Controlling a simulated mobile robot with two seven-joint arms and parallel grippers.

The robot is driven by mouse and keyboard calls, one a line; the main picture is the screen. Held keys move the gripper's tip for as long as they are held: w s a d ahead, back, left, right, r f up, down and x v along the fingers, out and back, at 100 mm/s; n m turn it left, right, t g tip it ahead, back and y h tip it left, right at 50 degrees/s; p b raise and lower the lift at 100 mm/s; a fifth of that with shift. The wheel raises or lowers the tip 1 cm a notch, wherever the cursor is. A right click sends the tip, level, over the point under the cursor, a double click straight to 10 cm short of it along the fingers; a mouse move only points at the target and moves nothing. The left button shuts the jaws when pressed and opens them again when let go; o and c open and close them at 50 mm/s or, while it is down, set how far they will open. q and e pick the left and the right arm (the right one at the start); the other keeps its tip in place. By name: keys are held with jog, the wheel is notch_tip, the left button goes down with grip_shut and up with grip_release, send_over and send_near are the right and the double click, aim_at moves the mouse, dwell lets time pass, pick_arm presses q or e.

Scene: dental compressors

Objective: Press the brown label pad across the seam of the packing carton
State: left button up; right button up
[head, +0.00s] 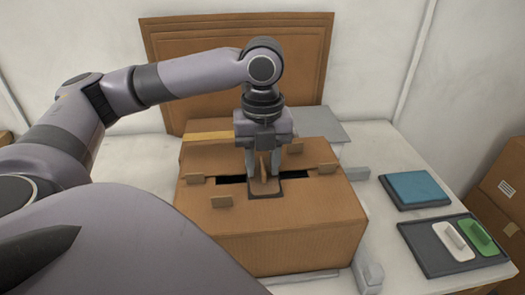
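The packing carton (290,222) stands on the white table in the middle of the head view. Its top has a dark seam (297,174) running left to right, with several small brown tabs around it. The brown label pad (267,190) lies across the middle of the seam, over a dark-edged patch, and has an upright grip. My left gripper (263,172) points straight down with its fingers on either side of this grip, seemingly closed on it. Whether the pad's underside touches the carton everywhere is hidden. My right gripper is not in view.
At right, a dark tray (439,263) holds a white pad (453,242) and a green pad (482,238). A blue pad (416,187) lies behind it. Grey rails (366,238) flank the carton. A brown panel (200,60) stands behind; brown cartons (500,185) stand far right.

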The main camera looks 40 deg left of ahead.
aim_at(262, 165)
pick_arm(q)
notch_tip(262, 165, up, 7)
jog(key=shift+r+p, duration=0.1)
jog(key=shift+p, duration=0.4)
